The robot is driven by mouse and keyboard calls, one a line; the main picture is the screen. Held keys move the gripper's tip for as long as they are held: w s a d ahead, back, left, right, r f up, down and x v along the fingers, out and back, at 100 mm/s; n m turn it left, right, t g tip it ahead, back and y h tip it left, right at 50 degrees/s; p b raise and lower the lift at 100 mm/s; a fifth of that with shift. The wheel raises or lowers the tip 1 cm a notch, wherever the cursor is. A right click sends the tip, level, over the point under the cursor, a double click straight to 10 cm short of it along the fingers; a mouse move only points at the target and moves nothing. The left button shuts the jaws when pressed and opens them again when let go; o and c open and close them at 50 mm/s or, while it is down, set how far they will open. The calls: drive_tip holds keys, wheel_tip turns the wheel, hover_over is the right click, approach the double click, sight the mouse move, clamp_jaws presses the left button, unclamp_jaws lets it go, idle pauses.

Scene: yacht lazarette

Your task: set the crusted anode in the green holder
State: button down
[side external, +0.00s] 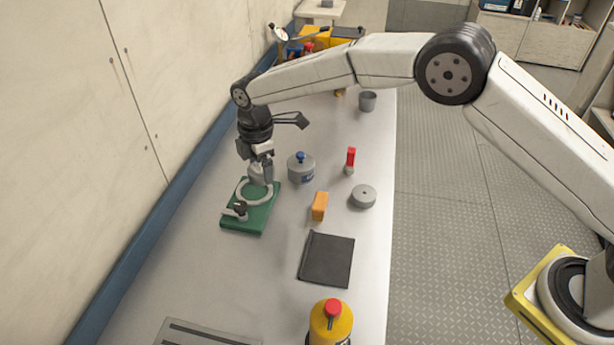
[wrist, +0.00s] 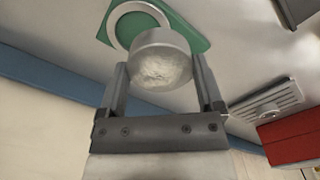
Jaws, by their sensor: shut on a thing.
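The crusted anode (side external: 259,174) is a grey cylinder; its whitish, rough end face shows in the wrist view (wrist: 160,68). My gripper (side external: 260,163) is shut on it, with one finger on each side in the wrist view (wrist: 160,80). The green holder (side external: 262,218) is a flat plate on the bench with a pale ring (side external: 243,198) and a dark clamp knob (side external: 239,208). The anode overlaps the far part of the ring in the side view. In the wrist view it covers part of the ring and plate. Whether it touches the holder cannot be told.
Right of the holder stand a grey pot with a blue knob (side external: 301,168), a red-handled item (side external: 350,160), a grey disc (side external: 363,197) and an orange block (side external: 320,206). A dark mat (side external: 327,259) and yellow container (side external: 330,325) lie nearer. The wall (side external: 140,130) is close on the left.

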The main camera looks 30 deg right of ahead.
sight(255, 192)
drive_tip(key=shift+w+a+f, duration=0.25)
drive_tip(key=shift+w+f, duration=0.45)
drive_tip(key=shift+f, duration=0.1)
drive_tip(key=shift+w+a+f, duration=0.25)
drive_tip(key=shift+w+f, duration=0.4)
drive_tip(key=shift+f, duration=0.1)
drive_tip(key=shift+w+f, duration=0.1)
drive_tip(key=shift+f, duration=0.05)
drive_tip(key=shift+w+a+f, duration=0.1)
drive_tip(key=shift+w+f, duration=0.1)
drive_tip(key=shift+f, duration=1.55)
drive_tip(key=shift+f, duration=0.1)
unclamp_jaws()
drive_tip(key=shift+f, duration=0.1)
wheel_tip(255, 192, up, 12)
